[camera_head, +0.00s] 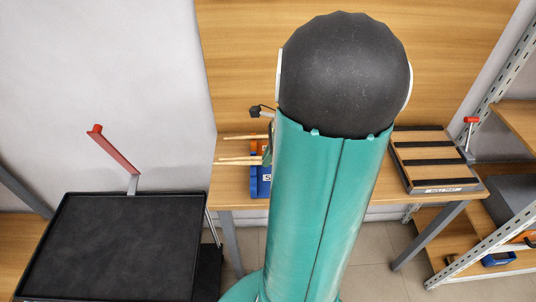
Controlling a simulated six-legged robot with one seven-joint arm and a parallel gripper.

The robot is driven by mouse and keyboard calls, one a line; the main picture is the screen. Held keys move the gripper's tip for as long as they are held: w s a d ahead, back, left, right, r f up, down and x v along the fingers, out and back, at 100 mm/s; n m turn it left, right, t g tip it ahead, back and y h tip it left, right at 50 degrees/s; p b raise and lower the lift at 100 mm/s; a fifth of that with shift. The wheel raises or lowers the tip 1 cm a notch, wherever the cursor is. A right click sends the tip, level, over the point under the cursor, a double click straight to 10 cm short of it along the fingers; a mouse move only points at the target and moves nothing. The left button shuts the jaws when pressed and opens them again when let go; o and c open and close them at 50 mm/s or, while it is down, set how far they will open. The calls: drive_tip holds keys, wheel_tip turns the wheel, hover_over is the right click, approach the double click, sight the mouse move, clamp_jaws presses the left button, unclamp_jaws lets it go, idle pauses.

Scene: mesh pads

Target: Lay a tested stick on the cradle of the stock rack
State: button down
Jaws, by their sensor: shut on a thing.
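Two thin pale sticks, an upper one (243,137) and a lower one (240,162), jut out to the left from behind my arm, above the wooden table. Their right ends are hidden, and I cannot tell whether either is held. Beside my arm is a partly hidden blue holder (261,187) with a white label, and an orange part (258,147) shows above it. I cannot tell for sure which thing is the stock rack or its cradle. My gripper is hidden behind my large teal and black arm.
A wooden board with black strips (433,147) lies on the table's right end, beside a red-topped clamp (470,121). A black-topped stand (115,250) with a red lever (115,150) is at left. Metal shelving (500,215) with a blue bin (498,259) stands at right.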

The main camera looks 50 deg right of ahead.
drive_tip(key=shift+a+f, duration=0.2)
drive_tip(key=shift+a, duration=0.05)
drive_tip(key=shift+s+f, duration=0.15)
drive_tip(key=shift+f, duration=3.45)
drive_tip(key=c, duration=1.4)
unclamp_jaws()
drive_tip(key=shift+o, duration=0.2)
drive_tip(key=shift+r, duration=0.1)
drive_tip(key=v, duration=1.3)
drive_tip(key=shift+s+r, duration=0.1)
drive_tip(key=shift+r, duration=0.25)
drive_tip(key=shift+d, duration=0.1)
